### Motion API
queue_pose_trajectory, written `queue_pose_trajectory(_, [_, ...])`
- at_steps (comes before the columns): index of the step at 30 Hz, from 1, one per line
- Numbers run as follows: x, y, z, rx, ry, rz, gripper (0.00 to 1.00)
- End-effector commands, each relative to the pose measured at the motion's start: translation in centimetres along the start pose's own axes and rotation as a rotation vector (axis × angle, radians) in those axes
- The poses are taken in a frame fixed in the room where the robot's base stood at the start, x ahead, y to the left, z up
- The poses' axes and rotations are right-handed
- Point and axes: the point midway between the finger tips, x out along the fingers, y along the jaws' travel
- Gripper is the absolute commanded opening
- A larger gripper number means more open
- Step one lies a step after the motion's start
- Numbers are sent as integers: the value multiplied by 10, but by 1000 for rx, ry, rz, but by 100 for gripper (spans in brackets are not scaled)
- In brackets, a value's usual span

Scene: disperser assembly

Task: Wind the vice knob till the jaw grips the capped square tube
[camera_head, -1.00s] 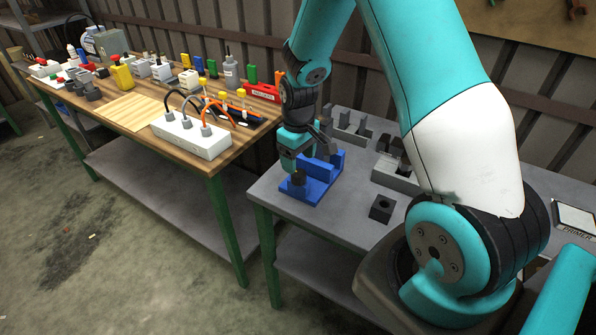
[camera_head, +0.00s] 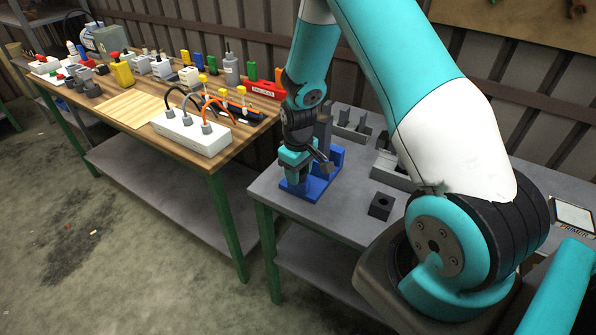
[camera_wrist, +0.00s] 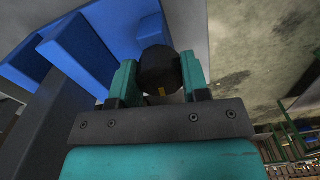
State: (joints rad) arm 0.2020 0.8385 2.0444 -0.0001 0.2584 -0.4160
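The blue vice (camera_head: 325,165) stands near the left end of the grey table, and its blue parts also show in the wrist view (camera_wrist: 125,28). A dark grey square tube (camera_head: 324,122) stands upright at the vice. A dark grey block at the left of the wrist view (camera_wrist: 45,130) looks like the same tube; its cap is not clear. The black vice knob (camera_wrist: 158,68) sits between the two teal fingers of my gripper (camera_wrist: 159,82), which touch it on both sides. In the head view my gripper (camera_head: 295,172) is low at the vice's front and hides the knob.
A small dark block with a hole (camera_head: 381,206) and grey holders (camera_head: 395,170) lie to the right on the grey table (camera_head: 335,223). A wooden table (camera_head: 225,150) with a white cable box (camera_head: 192,134) and many parts stands at the left.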

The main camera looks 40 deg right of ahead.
Motion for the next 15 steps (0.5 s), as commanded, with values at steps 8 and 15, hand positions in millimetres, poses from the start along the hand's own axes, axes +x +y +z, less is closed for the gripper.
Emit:
queue_pose_trajectory(8, [0, 0, 0, 98, 0, 0, 19])
queue_pose_trajectory(15, [-1, 0, 0, 98, 0, 0, 54])
